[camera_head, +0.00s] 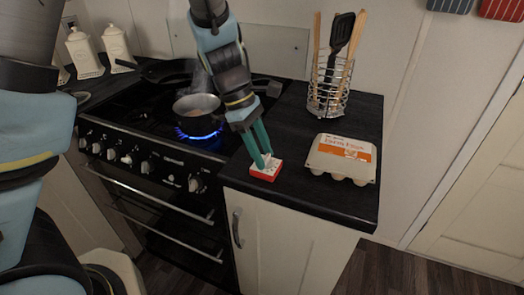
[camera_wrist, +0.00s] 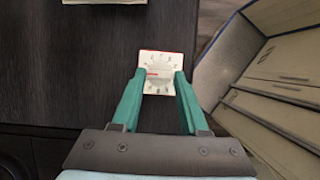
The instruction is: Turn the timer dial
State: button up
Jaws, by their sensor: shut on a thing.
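The timer (camera_head: 265,174) is a small red and white block on the dark counter, near its front edge beside the stove. In the wrist view its white face (camera_wrist: 161,59) shows tick marks, a red pointer line and a pale dial (camera_wrist: 160,79). My gripper (camera_head: 262,162) reaches down onto the timer from above. Its two green fingers (camera_wrist: 160,80) stand on either side of the dial and are shut on it. The fingers hide part of the dial in the head view.
An egg carton (camera_head: 342,158) sits right of the timer, and a wire utensil holder (camera_head: 330,88) stands behind. At left, a steaming pan (camera_head: 199,108) is over a lit blue flame. The counter's front edge is close to the timer.

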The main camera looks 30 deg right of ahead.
grip_shut()
jog(key=m, duration=0.1)
jog(key=m+y+p, duration=0.1)
jog(key=shift+w+d+r+m, duration=0.1)
jog(key=shift+d+r+m, duration=0.05)
jog(key=shift+m, duration=0.25)
jog(key=shift+d+m+g+y+p, duration=0.1)
jog(key=shift+m+g+y+p, duration=0.25)
jog(key=shift+m, duration=0.65)
jog(key=o, duration=0.7)
grip_release()
jog(key=shift+o, duration=0.2)
jog(key=b+v, duration=0.2)
jog(key=v, duration=0.8)
jog(key=shift+r, duration=0.25)
